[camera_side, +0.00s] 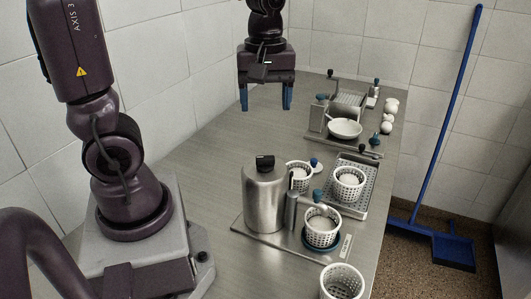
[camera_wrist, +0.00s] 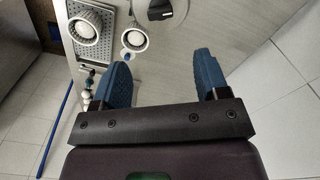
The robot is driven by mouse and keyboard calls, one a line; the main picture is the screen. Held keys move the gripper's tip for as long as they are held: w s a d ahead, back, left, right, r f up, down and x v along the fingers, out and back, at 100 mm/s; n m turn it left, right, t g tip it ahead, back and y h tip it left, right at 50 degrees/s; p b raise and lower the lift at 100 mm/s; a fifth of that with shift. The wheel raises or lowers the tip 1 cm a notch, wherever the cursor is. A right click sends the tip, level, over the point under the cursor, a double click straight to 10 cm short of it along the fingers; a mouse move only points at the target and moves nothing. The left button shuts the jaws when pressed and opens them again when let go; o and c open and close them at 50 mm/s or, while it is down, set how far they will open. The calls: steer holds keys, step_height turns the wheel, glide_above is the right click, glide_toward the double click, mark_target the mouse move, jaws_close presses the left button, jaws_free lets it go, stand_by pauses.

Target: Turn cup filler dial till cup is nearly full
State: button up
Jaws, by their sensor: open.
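The filler is a metal canister (camera_side: 264,200) with a black dial (camera_side: 265,162) on top; the dial also shows at the top edge of the wrist view (camera_wrist: 160,9). A white perforated cup (camera_side: 321,230) stands upright on a blue round base beside the canister. It holds something white; how full it is I cannot tell. My gripper (camera_side: 266,107) is open and empty, pointing down behind the filler and well apart from the dial. In the wrist view its two blue fingers (camera_wrist: 163,62) are spread wide, with the dial beyond them.
A perforated tray (camera_side: 373,172) holds another filled basket (camera_side: 349,187). A basket (camera_side: 299,176) stands behind the canister and one (camera_side: 341,281) at the front. A white bowl (camera_side: 345,129) and several egg-like white objects (camera_side: 389,117) are farther back. The left counter is mostly clear.

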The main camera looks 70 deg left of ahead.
mark_target(265, 156)
step_height(265, 156, down, 12)
steer(key=shift+f, duration=0.15)
steer(key=shift+c, duration=0.5)
steer(key=c, duration=0.8)
steer(key=shift+m, duration=0.3)
steer(key=m, duration=0.3)
steer(key=shift+m, duration=0.4)
steer(key=m, duration=0.8)
steer(key=shift+m, duration=1.7)
